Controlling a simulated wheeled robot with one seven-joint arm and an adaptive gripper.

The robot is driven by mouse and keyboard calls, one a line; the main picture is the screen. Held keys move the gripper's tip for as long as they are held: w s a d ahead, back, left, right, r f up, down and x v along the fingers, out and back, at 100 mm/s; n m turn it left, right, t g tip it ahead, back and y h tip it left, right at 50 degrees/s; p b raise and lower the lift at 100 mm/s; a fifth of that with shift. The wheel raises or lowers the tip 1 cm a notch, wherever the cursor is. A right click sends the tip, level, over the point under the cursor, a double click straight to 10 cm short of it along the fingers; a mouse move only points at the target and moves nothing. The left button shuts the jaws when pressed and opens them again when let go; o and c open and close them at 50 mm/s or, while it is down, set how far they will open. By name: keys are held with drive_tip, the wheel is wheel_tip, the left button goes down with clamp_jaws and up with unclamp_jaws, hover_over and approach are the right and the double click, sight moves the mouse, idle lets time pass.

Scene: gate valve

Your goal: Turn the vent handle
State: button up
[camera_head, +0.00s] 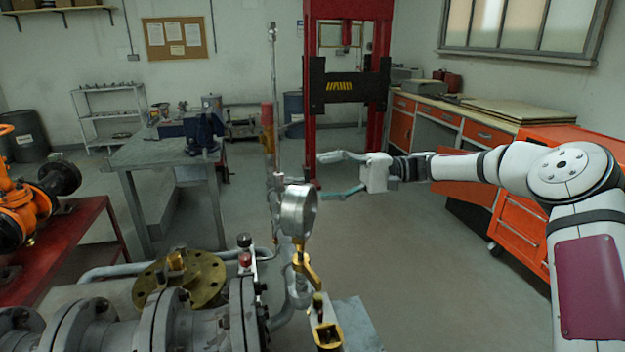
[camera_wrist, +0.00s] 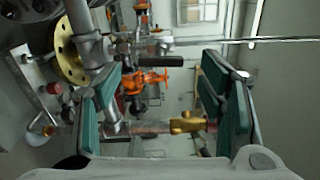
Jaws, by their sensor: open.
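My gripper (camera_head: 328,175) is open and empty, its fingers pointing left toward a slim upright pipe (camera_head: 274,90). A gap shows between the fingertips and the pipe. In the wrist view my gripper (camera_wrist: 165,95) has green pads spread wide.
A round pressure gauge (camera_head: 298,210) stands below and left of my gripper, above grey flanged piping (camera_head: 170,318) with a brass flange (camera_head: 180,278). Orange cabinets (camera_head: 522,225) are at the right. A red press frame (camera_head: 312,120) stands behind. Open floor (camera_head: 420,260) lies below my arm.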

drive_tip(key=w+d, duration=0.1)
drive_tip(key=d, duration=0.5)
drive_tip(key=shift+w+d, duration=0.15)
drive_tip(key=shift+d, duration=0.25)
drive_tip(key=s+a+h, duration=0.4)
drive_tip(key=s+h, duration=0.1)
drive_tip(key=s, duration=0.2)
drive_tip(key=s+a+h, duration=0.4)
drive_tip(key=s+h, duration=0.1)
drive_tip(key=s, duration=0.3)
drive_tip(key=s+d+t+h, duration=0.3)
drive_tip(key=s+d, duration=0.4)
drive_tip(key=s, duration=0.6)
drive_tip(key=s+d+m+t+h, duration=0.1)
drive_tip(key=s+d+t+h, duration=0.3)
drive_tip(key=s, duration=0.9)
drive_tip(key=d, duration=0.3)
drive_tip(key=shift+t+h, duration=0.3)
